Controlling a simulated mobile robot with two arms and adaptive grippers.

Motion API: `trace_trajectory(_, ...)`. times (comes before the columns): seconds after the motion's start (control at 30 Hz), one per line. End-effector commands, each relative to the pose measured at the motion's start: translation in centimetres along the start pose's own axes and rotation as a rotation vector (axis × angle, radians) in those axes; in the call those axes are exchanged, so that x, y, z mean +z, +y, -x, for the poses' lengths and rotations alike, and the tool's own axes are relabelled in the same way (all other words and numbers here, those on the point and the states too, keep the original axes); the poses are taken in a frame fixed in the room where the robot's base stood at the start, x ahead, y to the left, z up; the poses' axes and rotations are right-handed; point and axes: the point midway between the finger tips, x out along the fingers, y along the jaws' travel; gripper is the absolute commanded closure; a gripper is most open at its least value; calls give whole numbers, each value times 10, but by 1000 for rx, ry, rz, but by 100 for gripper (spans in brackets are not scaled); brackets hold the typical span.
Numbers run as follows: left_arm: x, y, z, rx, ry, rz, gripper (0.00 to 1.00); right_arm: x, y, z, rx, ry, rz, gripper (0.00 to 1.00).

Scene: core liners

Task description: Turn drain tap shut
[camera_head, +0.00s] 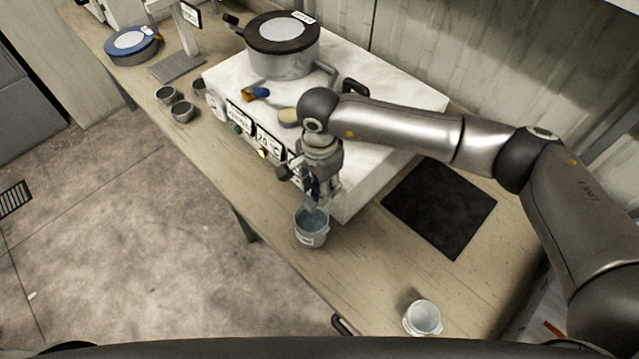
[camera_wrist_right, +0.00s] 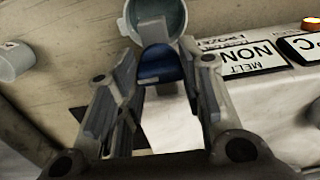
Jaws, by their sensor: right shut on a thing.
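The drain tap has a blue handle, which shows in the right wrist view (camera_wrist_right: 158,70) between my fingers. In the head view my right gripper (camera_head: 314,190) points down at the front right corner of the white heated unit (camera_head: 388,92) and mostly hides the tap. The gripper is shut on the tap handle. A grey cup (camera_head: 311,238) stands on the bench just below the tap, with a bluish-grey inside. The cup also shows at the top of the right wrist view (camera_wrist_right: 131,27). My left gripper is not in view.
A lidded pot (camera_head: 280,62) stands on the unit. A black mat (camera_head: 440,208) and another cup (camera_head: 422,318) are to the right. Bare bench lies between the two cups.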

Motion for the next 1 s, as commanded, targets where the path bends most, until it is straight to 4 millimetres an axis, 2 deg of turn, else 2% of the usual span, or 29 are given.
trace_trajectory(0.27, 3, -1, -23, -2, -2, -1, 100, 0, -1, -4, -3, 0, -92, 88)
trace_trajectory(1.0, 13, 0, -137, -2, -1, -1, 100, 0, -1, -6, -6, -2, -755, 88)
